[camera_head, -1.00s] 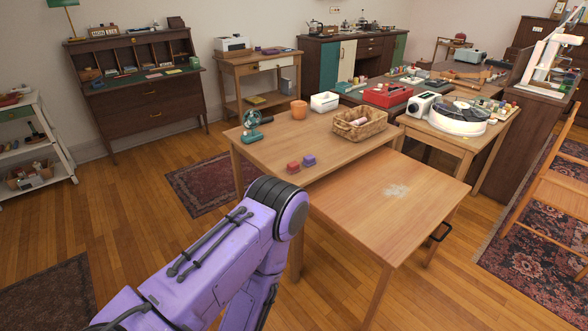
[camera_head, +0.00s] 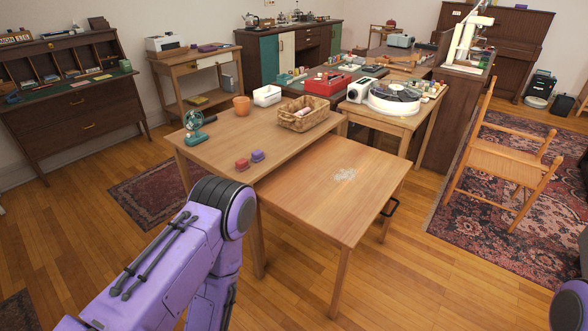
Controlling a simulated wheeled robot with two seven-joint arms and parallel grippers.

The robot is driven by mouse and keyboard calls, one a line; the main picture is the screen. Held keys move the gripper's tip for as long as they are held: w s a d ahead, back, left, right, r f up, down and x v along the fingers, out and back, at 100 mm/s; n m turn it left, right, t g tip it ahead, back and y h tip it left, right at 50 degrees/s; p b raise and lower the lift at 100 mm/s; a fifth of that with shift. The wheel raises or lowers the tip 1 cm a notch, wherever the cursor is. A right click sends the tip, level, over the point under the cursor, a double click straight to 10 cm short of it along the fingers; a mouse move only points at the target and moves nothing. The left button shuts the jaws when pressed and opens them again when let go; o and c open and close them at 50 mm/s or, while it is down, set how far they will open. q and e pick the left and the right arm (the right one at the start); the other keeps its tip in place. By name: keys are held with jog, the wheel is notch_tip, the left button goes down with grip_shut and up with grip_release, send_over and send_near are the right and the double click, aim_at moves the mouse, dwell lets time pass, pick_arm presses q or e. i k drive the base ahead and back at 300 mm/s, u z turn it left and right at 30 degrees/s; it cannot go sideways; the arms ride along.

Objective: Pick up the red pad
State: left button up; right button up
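The red pad (camera_head: 242,164) is a small red block on the near edge of the wooden table (camera_head: 210,157). A similar purple pad (camera_head: 257,156) lies just to its right. My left arm comes in from the lower left, with its purple links and dark joint in front of the table, below and left of the pads. Its gripper is out of view. A bit of my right arm shows at the lower right edge, and its gripper is also out of view.
A teal fan (camera_head: 195,131), an orange pot (camera_head: 242,106), a white bin (camera_head: 267,96) and a wicker basket (camera_head: 303,114) stand on the same table. A lower table (camera_head: 330,205) with a pale smudge adjoins it. A wooden chair (camera_head: 505,165) stands at right.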

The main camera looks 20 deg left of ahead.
aim_at(241, 164)
jog(key=u, duration=0.55)
jog(key=k, duration=0.65)
jog(key=u, duration=0.3)
jog(key=i, duration=1.55)
jog(key=z, duration=0.1)
